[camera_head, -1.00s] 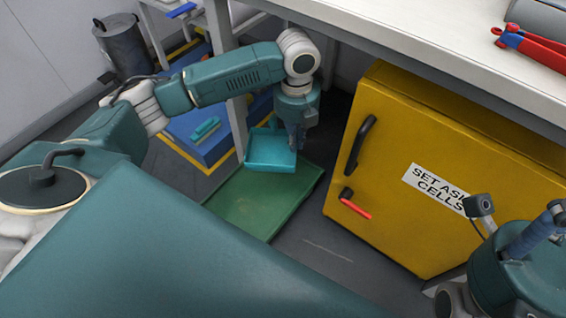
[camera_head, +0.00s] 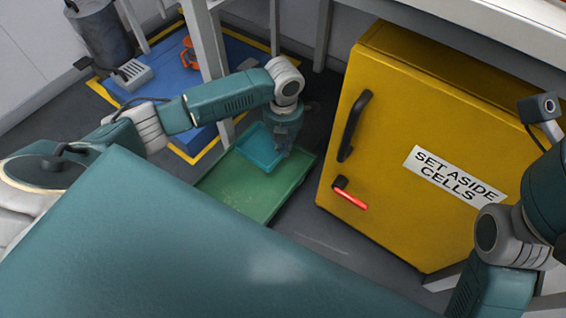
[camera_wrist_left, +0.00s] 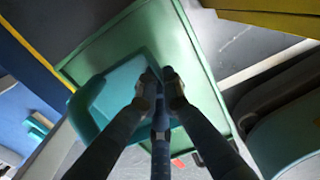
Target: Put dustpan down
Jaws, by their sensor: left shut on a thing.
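The teal dustpan (camera_head: 259,147) is over the far part of a green tray (camera_head: 238,186) on the floor. My left gripper (camera_head: 282,150) points down and is shut on the dustpan at its right side. In the left wrist view my left fingertips (camera_wrist_left: 160,78) meet at the dustpan (camera_wrist_left: 118,92), whose pan lies to their left over the green tray (camera_wrist_left: 180,40). I cannot tell whether the dustpan touches the tray. My right arm shows at the right edge, but its gripper is out of view.
A yellow cabinet (camera_head: 400,130) labelled "SET ASIDE CELLS" stands just right of the tray. A table leg (camera_head: 208,60) rises behind my left arm. A blue mat (camera_head: 245,62) with yellow edging lies behind, holding an orange object (camera_head: 188,52). Bare grey floor (camera_head: 310,225) lies in front.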

